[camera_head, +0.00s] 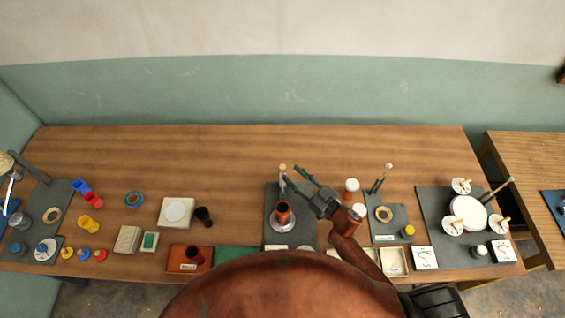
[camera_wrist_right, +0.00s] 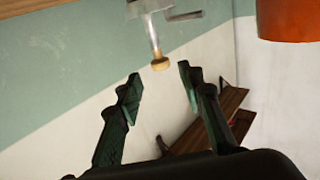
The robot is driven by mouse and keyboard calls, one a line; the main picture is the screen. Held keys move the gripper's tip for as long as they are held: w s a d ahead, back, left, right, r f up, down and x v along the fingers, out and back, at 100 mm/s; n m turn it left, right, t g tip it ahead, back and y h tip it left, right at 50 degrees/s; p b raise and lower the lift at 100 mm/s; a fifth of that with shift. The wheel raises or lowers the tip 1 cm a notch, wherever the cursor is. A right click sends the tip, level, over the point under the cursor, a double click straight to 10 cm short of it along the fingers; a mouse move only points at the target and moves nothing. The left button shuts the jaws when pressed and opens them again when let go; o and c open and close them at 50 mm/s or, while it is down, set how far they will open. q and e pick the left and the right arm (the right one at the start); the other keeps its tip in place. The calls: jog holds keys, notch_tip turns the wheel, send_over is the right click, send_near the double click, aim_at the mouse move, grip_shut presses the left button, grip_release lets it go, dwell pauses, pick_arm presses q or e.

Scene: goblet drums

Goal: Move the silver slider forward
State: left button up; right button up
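A silver piece with a light wooden knob, which looks like the silver slider (camera_head: 283,183), stands at the back of a dark grey mat, behind a copper-coloured goblet drum (camera_head: 283,208) on a round silver base. In the right wrist view the silver rod (camera_wrist_right: 153,36) ends in the wooden knob (camera_wrist_right: 160,64). My right gripper (camera_head: 291,174) reaches in from the right, close to the slider. Its fingers (camera_wrist_right: 159,74) are apart and nothing is clamped. The knob shows between the fingertips; I cannot tell whether either touches it. My left gripper is not in view.
The dark grey mat (camera_head: 306,230) lies on a long wooden table (camera_head: 230,150). Two copper-and-white cylinders (camera_head: 351,187) stand right of the gripper. Another mat (camera_head: 425,195) with a white drum (camera_head: 468,212) is farther right. Cups and boxes fill the left. The table's back strip is mostly clear.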

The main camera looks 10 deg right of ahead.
aim_at(282, 166)
jog(key=x, duration=0.5)
jog(key=shift+w+a, duration=0.1)
jog(key=shift+a, duration=0.1)
jog(key=shift+w+a, duration=0.2)
jog(key=shift+w, duration=0.1)
jog(key=c, duration=0.6)
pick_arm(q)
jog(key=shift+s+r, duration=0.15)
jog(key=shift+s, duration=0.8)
pick_arm(e)
grip_shut()
